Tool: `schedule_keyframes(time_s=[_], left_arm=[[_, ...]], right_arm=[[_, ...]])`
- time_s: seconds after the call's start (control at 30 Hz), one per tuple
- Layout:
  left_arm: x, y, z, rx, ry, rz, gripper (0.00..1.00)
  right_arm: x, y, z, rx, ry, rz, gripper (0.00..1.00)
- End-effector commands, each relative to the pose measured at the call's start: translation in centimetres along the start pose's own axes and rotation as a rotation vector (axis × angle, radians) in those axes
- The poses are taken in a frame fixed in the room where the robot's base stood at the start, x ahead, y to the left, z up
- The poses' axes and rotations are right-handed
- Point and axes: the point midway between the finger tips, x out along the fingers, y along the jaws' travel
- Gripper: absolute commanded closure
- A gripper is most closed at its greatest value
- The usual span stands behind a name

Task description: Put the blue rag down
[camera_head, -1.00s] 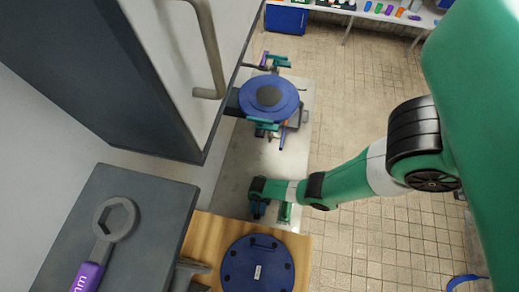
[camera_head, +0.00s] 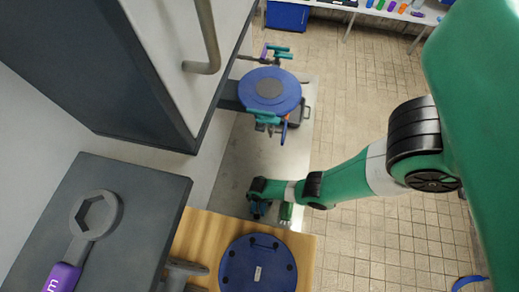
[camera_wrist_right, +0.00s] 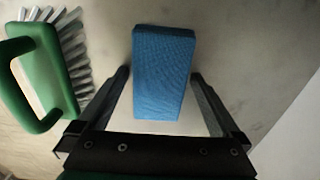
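The blue rag (camera_wrist_right: 163,75) is a folded block in the right wrist view. It lies between the two fingers of my right gripper (camera_wrist_right: 161,76), with narrow gaps at both sides. The gripper looks open around it. The rag appears to rest on a pale grey surface, though contact is hard to judge. My left gripper is not in view.
A green brush (camera_wrist_right: 53,68) with pale bristles lies left of the rag. A wooden top (camera_head: 198,232) with a blue disc (camera_head: 258,265) is at the front. Another blue disc (camera_head: 285,91) stands behind the gripper. A grey cabinet (camera_head: 95,70) is at the left.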

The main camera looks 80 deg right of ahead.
Motion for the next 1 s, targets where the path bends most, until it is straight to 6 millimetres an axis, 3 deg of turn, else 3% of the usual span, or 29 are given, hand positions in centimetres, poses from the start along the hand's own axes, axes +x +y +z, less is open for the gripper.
schedule_keyframes(time_s=[0.27, 0.73, 0.83, 1.0], left_arm=[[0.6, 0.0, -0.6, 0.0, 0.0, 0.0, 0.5], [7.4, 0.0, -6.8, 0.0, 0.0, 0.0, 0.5], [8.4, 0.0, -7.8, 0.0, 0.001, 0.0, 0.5], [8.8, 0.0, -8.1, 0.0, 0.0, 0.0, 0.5]], right_arm=[[-0.8, 0.0, 0.0, 0.0, 0.0, 0.0, 0.0], [-10.6, 0.0, 0.0, 0.0, 0.0, 0.0, 0.0], [-12.0, 0.0, 0.0, 0.0, 0.0, 0.0, 0.0], [-12.5, 0.0, 0.0, 0.0, 0.0, 0.0, 0.0]])
